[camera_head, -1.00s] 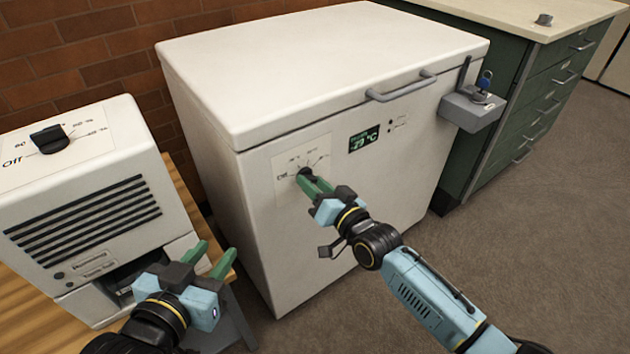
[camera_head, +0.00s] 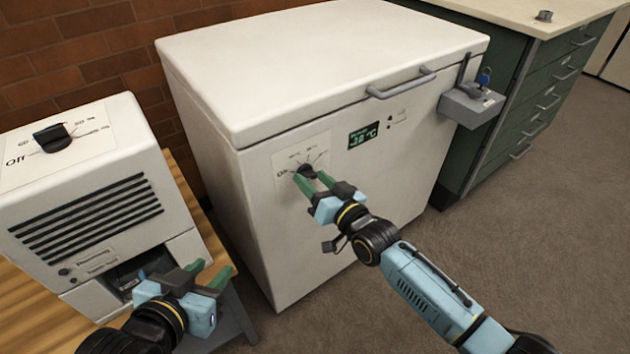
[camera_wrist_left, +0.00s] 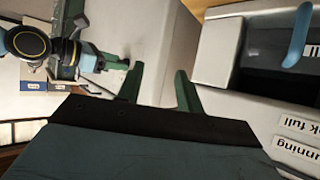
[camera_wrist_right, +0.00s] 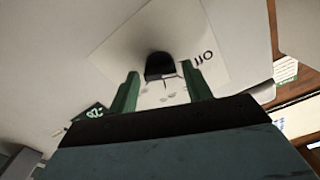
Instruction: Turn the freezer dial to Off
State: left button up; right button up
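The freezer dial (camera_head: 306,171) is a dark knob on a pale scale plate on the white chest freezer's front (camera_head: 265,225). The Off label lies at the plate's left in the head view. My right gripper (camera_head: 312,180) is at the dial, its green fingers apart on either side of it. In the right wrist view, the dial (camera_wrist_right: 159,66) sits just beyond the spread fingertips, with clear gaps. Its exact pointing is hard to tell. My left gripper (camera_head: 208,271) is open and empty, low in front of the machine at the left.
A white machine (camera_head: 90,205) with its own black dial (camera_head: 52,137), also marked Off, stands on a wooden table at left. The freezer has a green display (camera_head: 363,135), a handle (camera_head: 402,86) and a grey bracket with a blue key (camera_head: 472,103). A green cabinet (camera_head: 500,130) stands at right.

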jog(key=shift+o, duration=0.7)
jog(key=shift+s, duration=0.1)
pick_arm(q)
jog(key=s+a+f+g+y+p, duration=0.2)
jog(key=s+a+f+g+p, duration=0.3)
jog(key=s+f+g, duration=0.3)
jog(key=shift+s+a+f+n+y, duration=0.35)
jog(key=shift+s+f, duration=0.55)
jog(key=shift+f, duration=0.7)
pick_arm(e)
jog(key=v, duration=1.3)
jog(key=shift+s+d, duration=0.1)
jog(key=shift+d, duration=0.05)
